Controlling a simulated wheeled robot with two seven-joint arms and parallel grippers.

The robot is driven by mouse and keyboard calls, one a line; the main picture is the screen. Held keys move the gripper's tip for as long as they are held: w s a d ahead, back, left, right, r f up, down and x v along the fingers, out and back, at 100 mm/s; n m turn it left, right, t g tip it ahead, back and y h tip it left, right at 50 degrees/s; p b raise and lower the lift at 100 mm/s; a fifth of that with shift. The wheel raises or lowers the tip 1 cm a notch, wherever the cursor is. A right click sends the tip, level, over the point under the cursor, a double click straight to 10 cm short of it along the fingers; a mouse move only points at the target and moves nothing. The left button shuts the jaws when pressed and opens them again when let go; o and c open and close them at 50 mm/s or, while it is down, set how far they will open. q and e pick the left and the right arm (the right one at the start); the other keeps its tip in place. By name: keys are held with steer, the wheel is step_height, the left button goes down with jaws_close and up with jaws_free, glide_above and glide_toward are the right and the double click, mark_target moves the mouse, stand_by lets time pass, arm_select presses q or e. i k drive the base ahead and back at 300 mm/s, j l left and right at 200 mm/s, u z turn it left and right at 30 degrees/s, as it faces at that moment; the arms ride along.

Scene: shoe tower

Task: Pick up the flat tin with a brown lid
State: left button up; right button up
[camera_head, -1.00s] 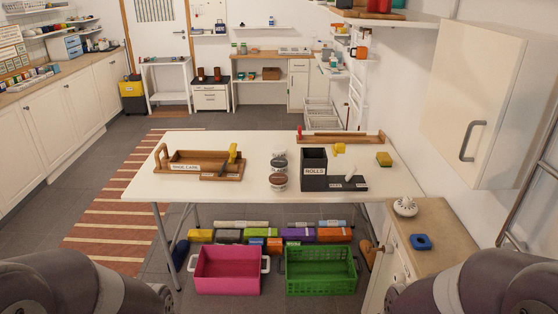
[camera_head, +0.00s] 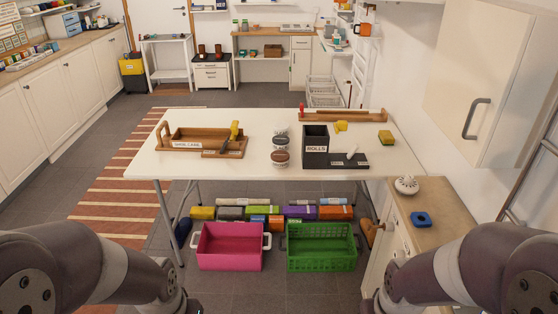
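The flat tin with a brown lid (camera_head: 280,157) sits near the front middle of the white table (camera_head: 225,172). A second tin (camera_head: 281,138) with a dark top and pale side shows right behind it; I cannot tell whether the two touch. My left and right arms come in low at the left and right edges, in front of the table. Both grippers are out of view below the frame, well away from the tin.
A wooden shoe care tray (camera_head: 180,145) stands left of the tins, a black rolls box (camera_head: 315,145) to their right. A yellow sponge (camera_head: 386,137) lies farther right. Pink (camera_head: 230,248) and green (camera_head: 320,248) crates are on the floor below.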

mark_target(280, 159)
steer(key=i+z, duration=0.1)
steer(key=i, duration=0.35)
steer(key=i+j+z, duration=0.1)
steer(key=i, duration=0.4)
steer(key=i+j, duration=0.1)
steer(key=i, duration=0.35)
steer(key=i+j+z, duration=0.15)
steer(key=i, duration=0.35)
steer(key=i+j+z, duration=0.1)
steer(key=i, duration=0.35)
steer(key=i+j+z, duration=0.1)
steer(key=i, duration=0.35)
steer(key=j, duration=0.15)
